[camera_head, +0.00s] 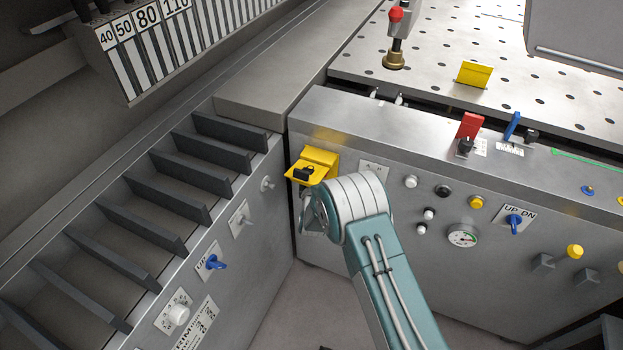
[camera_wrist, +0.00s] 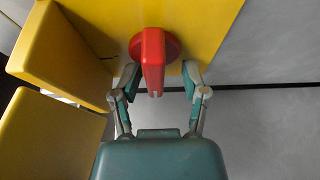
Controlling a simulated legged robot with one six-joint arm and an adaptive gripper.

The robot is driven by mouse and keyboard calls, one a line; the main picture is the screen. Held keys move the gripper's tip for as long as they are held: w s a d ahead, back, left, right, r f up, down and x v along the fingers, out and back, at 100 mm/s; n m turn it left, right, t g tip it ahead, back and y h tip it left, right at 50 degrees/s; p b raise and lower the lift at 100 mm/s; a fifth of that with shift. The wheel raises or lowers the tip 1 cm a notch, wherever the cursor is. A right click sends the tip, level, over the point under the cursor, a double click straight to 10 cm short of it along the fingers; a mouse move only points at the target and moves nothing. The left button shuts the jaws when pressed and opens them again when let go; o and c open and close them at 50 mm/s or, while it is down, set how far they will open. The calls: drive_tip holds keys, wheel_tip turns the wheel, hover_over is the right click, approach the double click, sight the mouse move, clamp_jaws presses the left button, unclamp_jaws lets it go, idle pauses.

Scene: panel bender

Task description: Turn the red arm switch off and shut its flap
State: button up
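The red switch (camera_wrist: 153,60), a round base with a bar-shaped handle, sits on a yellow plate (camera_wrist: 215,25) in the wrist view. My gripper (camera_wrist: 161,78) is open, with one finger on each side of the red handle and visible gaps between. Two yellow panels (camera_wrist: 70,45) stand at the left; I cannot tell for sure which is the flap. In the head view a yellow flap (camera_head: 297,178) juts out from the yellow housing (camera_head: 320,157), with a black piece on it. The red switch is hidden there, and my gripper (camera_head: 308,217) is mostly hidden by my wrist.
Right of the yellow housing, the grey front panel has several knobs, a gauge (camera_head: 462,236) and a blue UP-DN switch (camera_head: 514,220). A raised red flap (camera_head: 470,125) stands on the top edge. Dark slats (camera_head: 170,205) and a blue switch (camera_head: 215,262) are at the left.

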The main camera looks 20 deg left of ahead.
drive_tip(key=v, duration=1.2)
drive_tip(key=shift+a+f, duration=0.2)
drive_tip(key=shift+a, duration=0.1)
drive_tip(key=shift+s, duration=0.1)
